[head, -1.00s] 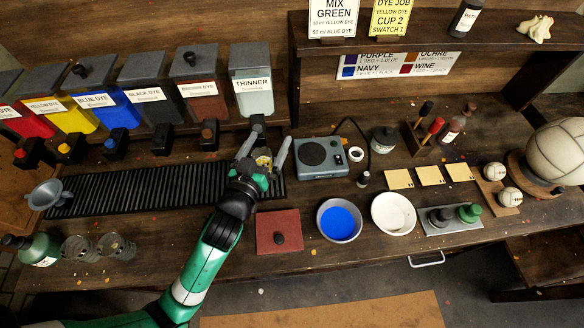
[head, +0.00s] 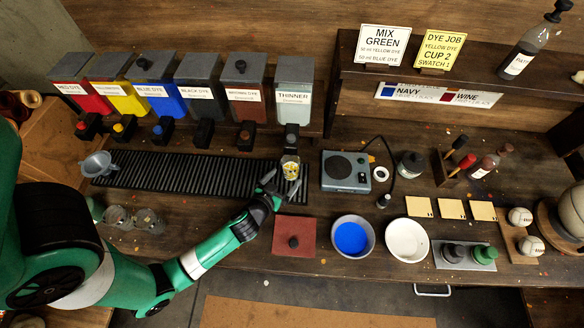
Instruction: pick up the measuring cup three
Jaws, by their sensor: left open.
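A clear measuring cup (head: 290,168) with yellow showing in or on it stands upright at the right end of the black slatted rack, below the thinner dispenser's tap. No number on it is readable. My left gripper (head: 281,186) is open just in front of the cup, its fingers pointing toward it. I cannot tell whether a finger touches the cup. Two more clear cups, one (head: 117,217) and another (head: 149,221), stand at the left of the bench, partly behind my arm. My right gripper is out of view.
Dye dispensers and the thinner dispenser (head: 293,95) line the back above the slatted rack (head: 190,176). A grey scale-like device (head: 345,172) stands right of the cup. A red mat (head: 294,238), blue-filled bowl (head: 352,237) and white bowl (head: 407,241) lie in front.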

